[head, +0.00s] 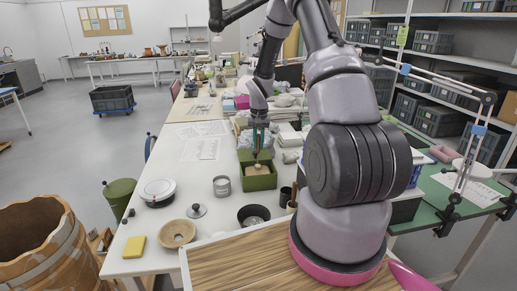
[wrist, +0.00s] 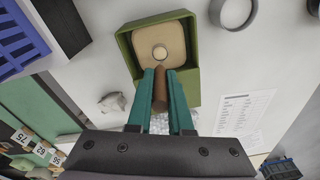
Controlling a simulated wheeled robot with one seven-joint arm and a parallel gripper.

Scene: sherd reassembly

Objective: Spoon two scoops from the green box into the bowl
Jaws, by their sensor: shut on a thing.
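The green box (head: 259,184) stands open on the white table, holding pale tan material; it also shows in the wrist view (wrist: 124,45). My gripper (head: 256,150), with teal fingers, is above the box. In the wrist view my gripper (wrist: 161,80) is shut on the brown handle of a spoon (wrist: 160,90). The spoon's small round head is over or in the tan material; I cannot tell its depth or whether it is loaded. A tan bowl (head: 177,234) sits toward the table's front left. A dark bowl (head: 253,221) sits nearer, below the box.
Papers (head: 201,149) lie behind left; books and clutter crowd behind.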

